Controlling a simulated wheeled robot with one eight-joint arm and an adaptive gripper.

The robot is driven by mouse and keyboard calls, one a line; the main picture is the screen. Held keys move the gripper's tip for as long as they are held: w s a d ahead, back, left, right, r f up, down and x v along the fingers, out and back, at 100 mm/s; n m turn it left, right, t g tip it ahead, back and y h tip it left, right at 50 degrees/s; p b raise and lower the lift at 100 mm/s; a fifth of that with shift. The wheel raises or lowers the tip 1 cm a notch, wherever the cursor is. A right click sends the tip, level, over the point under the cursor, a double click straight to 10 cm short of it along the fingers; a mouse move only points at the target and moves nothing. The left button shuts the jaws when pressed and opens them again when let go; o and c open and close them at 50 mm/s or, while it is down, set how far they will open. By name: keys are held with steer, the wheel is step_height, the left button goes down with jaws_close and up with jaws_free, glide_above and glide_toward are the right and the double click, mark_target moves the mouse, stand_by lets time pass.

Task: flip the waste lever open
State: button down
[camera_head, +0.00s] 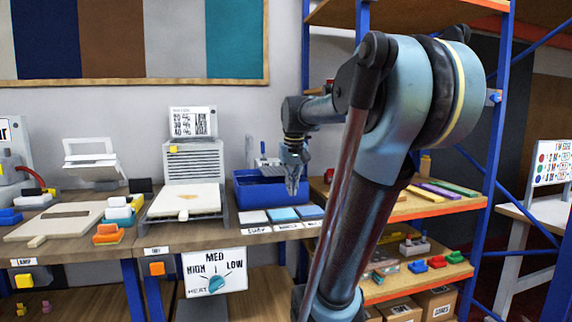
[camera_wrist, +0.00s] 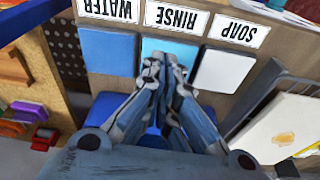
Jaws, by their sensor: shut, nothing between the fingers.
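No part I can clearly identify as the waste lever shows. A blue basin (camera_head: 245,188) stands on the bench, and a small upright fitting (camera_head: 262,153) shows at its back; I cannot tell whether this is the lever. My gripper (camera_head: 292,192) points down over the basin, its fingers shut and empty. In the wrist view my gripper (camera_wrist: 165,65) has its fingertips together, overlapping the rinse pad (camera_wrist: 170,46) in the picture; contact cannot be told. My fingers hide much of the basin there.
The water pad (camera_wrist: 107,52) and soap pad (camera_wrist: 223,70) flank the rinse pad along the basin's front. A white press-like device (camera_head: 190,165) stands left of the basin. A blue-framed shelf (camera_head: 440,205) with coloured items stands right. A heat dial sign (camera_head: 215,272) hangs below the bench.

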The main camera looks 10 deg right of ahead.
steer(key=s+f, duration=2)
steer(key=f, duration=0.3)
steer(key=shift+s+f, duration=0.2)
steer(key=shift+f, duration=0.2)
